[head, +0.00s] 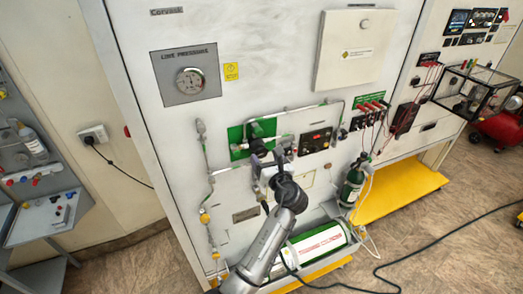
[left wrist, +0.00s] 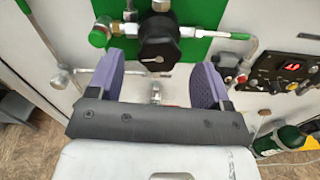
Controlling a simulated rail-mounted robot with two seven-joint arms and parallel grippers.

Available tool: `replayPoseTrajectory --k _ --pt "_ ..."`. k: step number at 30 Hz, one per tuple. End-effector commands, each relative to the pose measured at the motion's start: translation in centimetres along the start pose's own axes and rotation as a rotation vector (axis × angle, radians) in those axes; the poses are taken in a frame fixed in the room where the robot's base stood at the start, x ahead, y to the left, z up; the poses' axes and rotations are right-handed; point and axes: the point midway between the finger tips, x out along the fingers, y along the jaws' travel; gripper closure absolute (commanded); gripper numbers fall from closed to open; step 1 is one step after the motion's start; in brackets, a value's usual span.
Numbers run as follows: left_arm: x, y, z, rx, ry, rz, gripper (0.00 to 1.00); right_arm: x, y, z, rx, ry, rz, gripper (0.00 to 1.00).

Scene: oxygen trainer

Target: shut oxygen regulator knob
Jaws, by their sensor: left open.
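In the head view the knob (head: 257,146) is partly hidden by my left gripper (head: 271,160). In the left wrist view the left gripper (left wrist: 157,65) is open, with a purple finger pad on each side below the knob. The gap between the fingers is lined up with the knob. My right gripper is not in view.
Thin metal pipes (head: 300,108) run around the green panel. A red digital display (head: 315,140) is to the right. A pressure gauge (head: 190,80) is at upper left.

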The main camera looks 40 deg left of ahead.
Motion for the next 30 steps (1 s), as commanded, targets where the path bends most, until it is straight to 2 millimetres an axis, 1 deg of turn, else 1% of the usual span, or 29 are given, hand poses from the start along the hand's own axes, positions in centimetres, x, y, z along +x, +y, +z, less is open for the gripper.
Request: replayPoseTrajectory --k 1,3,9,15,22,23,30 --pt "0.8 0.1 0.2 0.000 -0.001 0.002 0.27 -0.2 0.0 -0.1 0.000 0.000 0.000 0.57" --pt "1.7 0.1 0.1 -0.001 -0.001 0.001 0.27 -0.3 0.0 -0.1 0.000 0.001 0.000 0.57" --pt "3.4 0.0 0.1 -0.001 -0.001 0.001 0.27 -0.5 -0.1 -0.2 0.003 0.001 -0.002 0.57" --pt "4.0 0.0 0.0 -0.002 0.000 0.000 0.27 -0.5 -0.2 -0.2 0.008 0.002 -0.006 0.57" --pt "4.0 0.0 0.0 -0.002 0.000 0.000 0.27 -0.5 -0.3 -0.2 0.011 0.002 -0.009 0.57" --pt "4.0 0.0 0.0 -0.002 0.000 0.000 0.28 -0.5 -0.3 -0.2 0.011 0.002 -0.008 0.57" --pt "4.0 0.0 0.0 -0.002 0.000 0.000 0.51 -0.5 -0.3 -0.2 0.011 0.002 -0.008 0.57"
